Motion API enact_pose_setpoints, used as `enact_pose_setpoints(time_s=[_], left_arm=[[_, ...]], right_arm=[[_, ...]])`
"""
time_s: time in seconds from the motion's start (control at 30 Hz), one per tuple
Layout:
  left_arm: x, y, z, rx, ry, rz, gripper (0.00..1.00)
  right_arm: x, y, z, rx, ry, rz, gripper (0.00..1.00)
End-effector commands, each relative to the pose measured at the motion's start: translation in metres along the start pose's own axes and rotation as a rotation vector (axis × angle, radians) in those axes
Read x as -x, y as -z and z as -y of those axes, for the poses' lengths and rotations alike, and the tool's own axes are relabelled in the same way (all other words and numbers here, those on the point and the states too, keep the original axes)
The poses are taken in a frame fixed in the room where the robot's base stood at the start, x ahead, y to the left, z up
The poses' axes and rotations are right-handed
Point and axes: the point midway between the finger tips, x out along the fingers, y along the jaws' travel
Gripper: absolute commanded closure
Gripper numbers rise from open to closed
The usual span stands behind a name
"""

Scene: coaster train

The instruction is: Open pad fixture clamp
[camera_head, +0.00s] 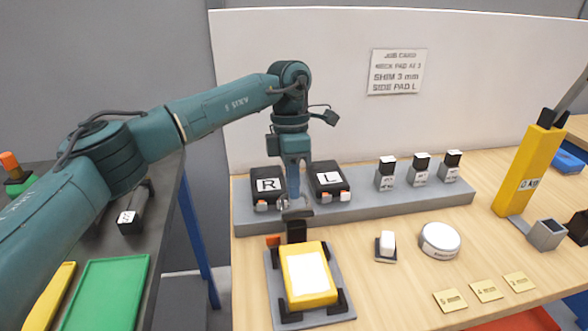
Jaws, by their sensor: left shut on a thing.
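The pad fixture is a grey plate (277,292) at the front of the wooden table, with black corner blocks around a yellow block with a white top (307,276). Its clamp (296,230), a black upright piece with a grey lever on top, stands at the plate's back edge. My left gripper (292,203) points straight down just above the clamp. It is shut at the grey clamp lever (296,212), though its fingertips are small and partly hidden. My right gripper is not in view.
Behind the clamp, a grey rack holds black blocks marked R (268,186) and L (329,179) beside my gripper, plus several small dark blocks. A white round tin (440,240) and brass-coloured plates (486,291) lie to the right. A yellow post (529,170) stands farther right.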

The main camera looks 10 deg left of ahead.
Motion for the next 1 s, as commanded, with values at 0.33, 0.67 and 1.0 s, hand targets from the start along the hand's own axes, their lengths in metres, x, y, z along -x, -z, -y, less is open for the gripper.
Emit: enact_pose_setpoints(time_s=[0.33, 0.67, 1.0], left_arm=[[-0.0012, -0.0004, -0.0098, 0.001, 0.133, -0.001, 1.00], [-0.0020, -0.0003, -0.0105, 0.000, 0.137, 0.001, 1.00], [-0.0026, -0.0001, -0.0102, 0.000, 0.137, -0.001, 0.69]], right_arm=[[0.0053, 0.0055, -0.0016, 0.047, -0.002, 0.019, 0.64], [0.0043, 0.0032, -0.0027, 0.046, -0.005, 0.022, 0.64], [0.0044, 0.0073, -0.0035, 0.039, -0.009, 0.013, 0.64]])
